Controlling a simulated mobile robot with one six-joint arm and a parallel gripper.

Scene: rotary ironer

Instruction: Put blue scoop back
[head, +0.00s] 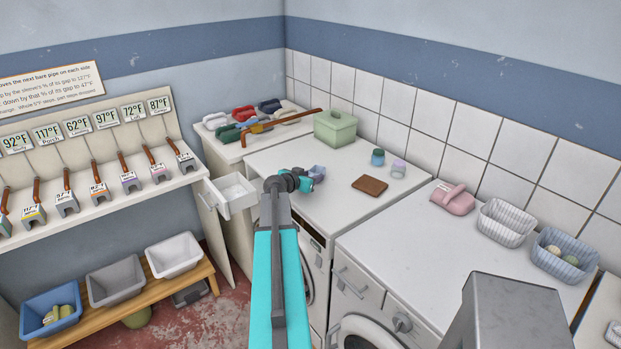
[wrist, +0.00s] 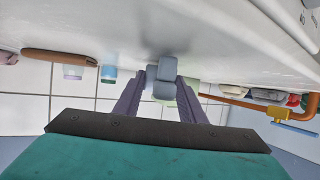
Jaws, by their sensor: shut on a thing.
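The blue scoop (head: 318,172) is at the end of my arm, low over the white top of the middle machine, in the head view. In the wrist view the scoop (wrist: 163,78) shows as a grey-blue block between the two purple fingertips. My gripper (head: 306,181) is shut on it; the wrist view shows the fingers (wrist: 160,91) closing on its sides. I cannot tell whether the scoop touches the white surface. Part of it is hidden by my gripper in the head view.
An open white drawer (head: 233,194) is at left. A copper pipe (head: 285,120) lies at the back.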

